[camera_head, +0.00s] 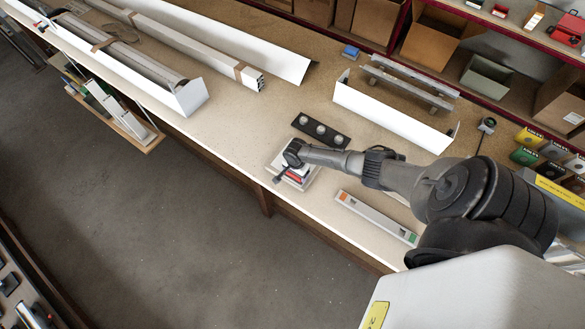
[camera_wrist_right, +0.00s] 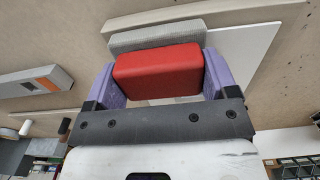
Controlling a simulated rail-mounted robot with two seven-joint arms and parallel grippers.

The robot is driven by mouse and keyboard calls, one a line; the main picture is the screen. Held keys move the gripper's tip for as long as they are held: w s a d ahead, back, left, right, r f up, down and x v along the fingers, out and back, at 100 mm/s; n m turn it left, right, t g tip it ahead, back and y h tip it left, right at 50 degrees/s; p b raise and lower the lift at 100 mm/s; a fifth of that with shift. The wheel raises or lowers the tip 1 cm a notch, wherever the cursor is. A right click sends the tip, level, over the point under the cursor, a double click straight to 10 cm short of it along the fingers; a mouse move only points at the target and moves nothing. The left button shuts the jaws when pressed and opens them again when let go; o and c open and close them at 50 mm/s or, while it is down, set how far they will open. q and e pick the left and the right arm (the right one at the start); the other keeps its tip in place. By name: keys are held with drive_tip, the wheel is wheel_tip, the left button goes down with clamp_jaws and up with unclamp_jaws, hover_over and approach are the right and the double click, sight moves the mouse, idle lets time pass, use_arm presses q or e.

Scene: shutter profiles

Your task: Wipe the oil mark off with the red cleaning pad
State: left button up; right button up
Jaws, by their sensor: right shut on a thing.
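My right gripper (camera_head: 292,174) reaches in from the right and is low over a pale flat plate (camera_head: 312,176) near the bench's front edge. In the right wrist view its two purple fingers (camera_wrist_right: 157,84) are shut on the red cleaning pad (camera_wrist_right: 157,70), one on each side. A grey layer (camera_wrist_right: 150,39) shows along the pad's far side. The plate also shows there as a white surface (camera_wrist_right: 248,58) behind the pad. I cannot tell whether the pad touches the plate. No oil mark is visible; the pad and gripper hide part of the plate. My left gripper is not in view.
A black strip with round knobs (camera_head: 321,130) lies just behind the plate. A level (camera_head: 376,218) lies to its right along the front edge. A white profile (camera_head: 390,115) stands further back. Long profiles (camera_head: 190,50) fill the bench's left part. Bare bench (camera_head: 235,125) lies between.

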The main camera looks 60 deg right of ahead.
drive_tip(key=shift+s+r, duration=0.1)
drive_tip(key=shift+s, duration=0.1)
drive_tip(key=shift+w, duration=0.15)
drive_tip(key=shift+w+d+f+b, duration=0.1)
drive_tip(key=shift+w+b, duration=0.3)
drive_tip(key=shift+w, duration=0.3)
drive_tip(key=shift+w+d+f+b, duration=0.1)
drive_tip(key=shift+w+b, duration=0.3)
drive_tip(key=shift+w, duration=0.25)
drive_tip(key=shift+w, duration=0.1)
